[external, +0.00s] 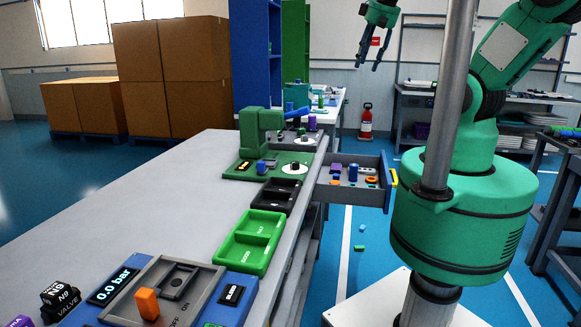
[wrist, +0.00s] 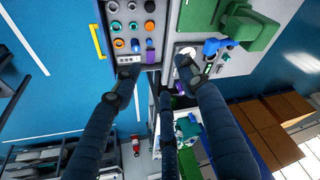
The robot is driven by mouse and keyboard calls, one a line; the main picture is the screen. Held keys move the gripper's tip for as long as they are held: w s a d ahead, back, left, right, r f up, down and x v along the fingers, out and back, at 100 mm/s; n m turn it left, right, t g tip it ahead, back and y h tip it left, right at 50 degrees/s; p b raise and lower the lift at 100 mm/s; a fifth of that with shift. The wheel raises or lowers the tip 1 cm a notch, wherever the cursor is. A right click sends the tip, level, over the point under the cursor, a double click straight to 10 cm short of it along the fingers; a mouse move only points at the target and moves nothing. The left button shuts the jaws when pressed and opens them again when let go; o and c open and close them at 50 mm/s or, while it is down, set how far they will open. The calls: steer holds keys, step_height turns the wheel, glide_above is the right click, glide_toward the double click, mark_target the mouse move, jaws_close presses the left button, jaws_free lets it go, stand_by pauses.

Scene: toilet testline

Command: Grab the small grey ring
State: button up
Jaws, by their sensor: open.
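The pulled-out grey drawer (external: 352,199) holds several small rings and parts; it also shows at the top of the wrist view (wrist: 161,30). A small greyish ring (wrist: 150,6) appears in the drawer's top row there, but its exact shade is hard to tell. An orange ring (wrist: 119,43), a blue part (wrist: 135,45) and a purple block (wrist: 151,44) lie in the nearer rows. My gripper (external: 368,63) is open and empty, high above and beyond the drawer. In the wrist view its fingers (wrist: 156,67) are spread below the drawer in the picture.
The grey workbench (external: 150,200) runs beside the drawer. On it stand a green press-like fixture (external: 262,130), a black tray (external: 277,194) and a green tray (external: 250,240). The drawer has a yellow handle (external: 394,178). A fire extinguisher (external: 367,120) stands at the back wall.

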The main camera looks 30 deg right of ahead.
steer(key=w+d+f+g, duration=0.1)
steer(key=w+f, duration=0.3)
steer(key=f, duration=0.6)
steer(key=w+d+f+g, duration=0.1)
steer(key=w+f, duration=0.2)
steer(key=f, duration=0.7)
step_height(320, 180, down, 19)
steer(key=s+d+g, duration=0.1)
steer(key=s+g, duration=0.1)
steer(key=shift+r+b, duration=0.15)
steer(key=shift+b, duration=0.2)
steer(key=shift+f+b, duration=1)
steer(key=shift+f, duration=3.35)
steer(key=shift+s+f+b, duration=0.15)
steer(key=shift+f+b, duration=0.8)
steer(key=shift+f, duration=1.65)
